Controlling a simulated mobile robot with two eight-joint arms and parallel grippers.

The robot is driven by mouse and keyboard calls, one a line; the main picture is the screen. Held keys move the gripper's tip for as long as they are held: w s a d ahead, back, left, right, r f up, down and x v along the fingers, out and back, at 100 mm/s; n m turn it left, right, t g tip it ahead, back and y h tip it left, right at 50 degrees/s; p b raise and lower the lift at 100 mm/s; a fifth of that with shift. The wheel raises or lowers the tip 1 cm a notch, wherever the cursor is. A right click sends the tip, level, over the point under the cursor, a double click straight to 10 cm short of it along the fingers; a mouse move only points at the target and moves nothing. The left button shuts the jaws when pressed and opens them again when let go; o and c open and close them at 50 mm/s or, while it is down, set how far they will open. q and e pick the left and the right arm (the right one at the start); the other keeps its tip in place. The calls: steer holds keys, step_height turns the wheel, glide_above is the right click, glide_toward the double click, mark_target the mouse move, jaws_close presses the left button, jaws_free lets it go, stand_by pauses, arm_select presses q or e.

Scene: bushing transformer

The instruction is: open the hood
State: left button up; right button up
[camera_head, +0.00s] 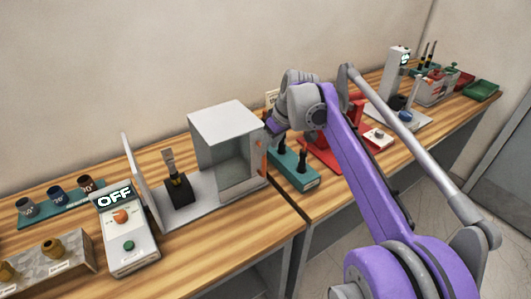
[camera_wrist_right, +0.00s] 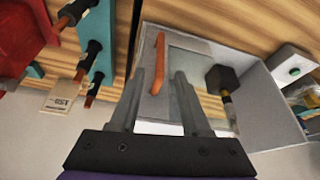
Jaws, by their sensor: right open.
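The hood (camera_head: 222,122) is a grey box with a see-through pane on a grey base, and it covers the right part of that base. An orange handle (camera_head: 261,157) is on its right side. My right gripper (camera_head: 272,126) is close to the handle, beside the hood's upper right edge. In the right wrist view, the open gripper (camera_wrist_right: 158,85) has the orange handle (camera_wrist_right: 158,62) showing between its two fingers. I cannot tell whether they touch it. The hood (camera_wrist_right: 205,45) also shows there. My left gripper is not in view.
A black tool (camera_head: 178,188) stands on the base left of the hood, before an upright grey panel (camera_head: 140,178). An OFF display box (camera_head: 127,235) is at the left. A teal holder (camera_head: 293,172) and red stand (camera_head: 322,152) are close on the right.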

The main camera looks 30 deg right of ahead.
steer(key=v, duration=0.4)
stand_by(0.4)
steer(key=s+a+f+m, duration=0.1)
steer(key=s+a+f, duration=0.7)
steer(key=s+f, duration=0.2)
steer(key=s+a+f+m+t+h, duration=0.1)
steer(key=s+a+f, duration=0.7)
steer(key=s+f, duration=0.3)
steer(key=shift+s+a+m, duration=0.3)
steer(key=shift+s+a, duration=0.05)
steer(key=shift+s, duration=0.25)
stand_by(0.8)
